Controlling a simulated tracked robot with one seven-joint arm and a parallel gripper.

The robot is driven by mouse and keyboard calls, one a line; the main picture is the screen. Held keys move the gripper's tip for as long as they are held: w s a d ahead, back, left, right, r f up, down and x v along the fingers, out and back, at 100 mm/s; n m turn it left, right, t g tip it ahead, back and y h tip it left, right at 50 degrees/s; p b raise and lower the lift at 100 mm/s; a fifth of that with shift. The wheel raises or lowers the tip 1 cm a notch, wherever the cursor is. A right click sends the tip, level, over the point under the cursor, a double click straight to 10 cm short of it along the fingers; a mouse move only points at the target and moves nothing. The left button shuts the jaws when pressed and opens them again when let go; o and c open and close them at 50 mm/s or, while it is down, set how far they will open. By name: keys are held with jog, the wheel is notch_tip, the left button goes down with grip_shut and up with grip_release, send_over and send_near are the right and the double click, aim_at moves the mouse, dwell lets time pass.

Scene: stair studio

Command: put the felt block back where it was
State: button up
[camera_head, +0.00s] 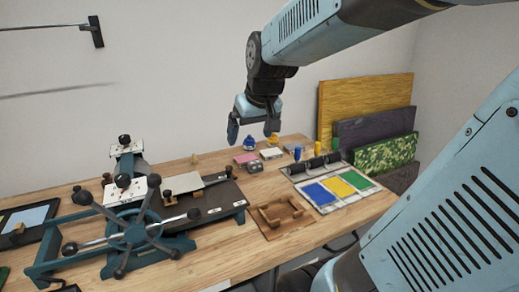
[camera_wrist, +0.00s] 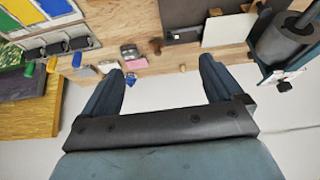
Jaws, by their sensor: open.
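My gripper (camera_head: 252,135) is open and empty, held above the back part of the wooden table. Its two spread fingers also show in the wrist view (camera_wrist: 162,70), with nothing between them. A small grey block (camera_head: 255,166) lies on the table below the gripper and may be the felt block; I cannot tell for sure. No marked place for the block can be made out.
A teal press with a spoked wheel (camera_head: 134,232) stands at the left. A wooden frame (camera_head: 282,213) and a tray of blue, yellow and green panels (camera_head: 341,188) lie at the right front. Small jars (camera_head: 249,143) stand at the back. Coloured boards (camera_head: 365,100) lean on the wall.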

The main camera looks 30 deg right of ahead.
jog(key=s+a, duration=0.2)
jog(key=s, duration=0.9)
jog(key=shift+s+a+r, duration=0.15)
jog(key=shift+a+r, duration=0.1)
jog(key=shift+r, duration=0.2)
dwell(1.4)
